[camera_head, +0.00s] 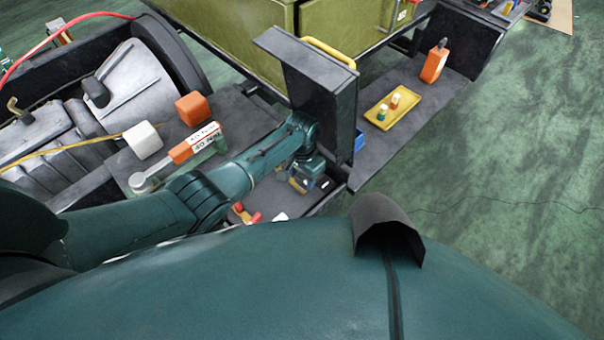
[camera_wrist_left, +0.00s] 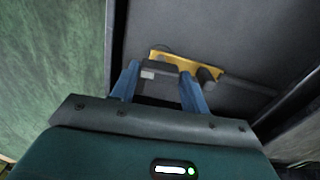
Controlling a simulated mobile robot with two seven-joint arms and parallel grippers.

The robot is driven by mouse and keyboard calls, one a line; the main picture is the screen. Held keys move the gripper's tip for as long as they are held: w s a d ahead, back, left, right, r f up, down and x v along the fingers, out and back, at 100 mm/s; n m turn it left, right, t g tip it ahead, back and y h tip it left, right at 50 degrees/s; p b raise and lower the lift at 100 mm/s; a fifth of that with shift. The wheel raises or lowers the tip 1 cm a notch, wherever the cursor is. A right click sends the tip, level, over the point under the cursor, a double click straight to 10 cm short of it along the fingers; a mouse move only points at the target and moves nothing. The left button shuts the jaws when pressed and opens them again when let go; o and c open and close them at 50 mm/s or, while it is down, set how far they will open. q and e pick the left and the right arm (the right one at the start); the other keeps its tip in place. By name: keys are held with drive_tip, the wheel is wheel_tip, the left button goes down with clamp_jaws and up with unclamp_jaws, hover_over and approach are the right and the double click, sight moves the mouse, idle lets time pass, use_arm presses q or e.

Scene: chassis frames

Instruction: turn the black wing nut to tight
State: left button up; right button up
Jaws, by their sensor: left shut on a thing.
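My left gripper (camera_head: 303,180) points down in front of a dark upright panel (camera_head: 318,105), and its fingertips are hard to make out in the head view. In the left wrist view its two blue fingers (camera_wrist_left: 158,76) are closed on a dark piece, which appears to be the black wing nut (camera_wrist_left: 160,68). The nut sits against a yellow bar (camera_wrist_left: 215,72) on a dark surface. The fingers and the small view hide most of its shape, so its angle cannot be told. My right gripper is in neither view.
A yellow tray (camera_head: 392,107) with small bottles and an orange bottle (camera_head: 434,63) stand right of the panel. Green floor (camera_head: 500,150) is open at right.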

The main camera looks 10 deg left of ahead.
use_arm(q)
drive_tip(key=m, duration=0.4)
drive_tip(key=shift+m, duration=0.3)
drive_tip(key=m, duration=0.3)
drive_tip(key=shift+m, duration=0.3)
drive_tip(key=m, duration=0.4)
drive_tip(key=shift+m, duration=2.2)
drive_tip(key=o, duration=1)
drive_tip(key=shift+r, duration=0.1)
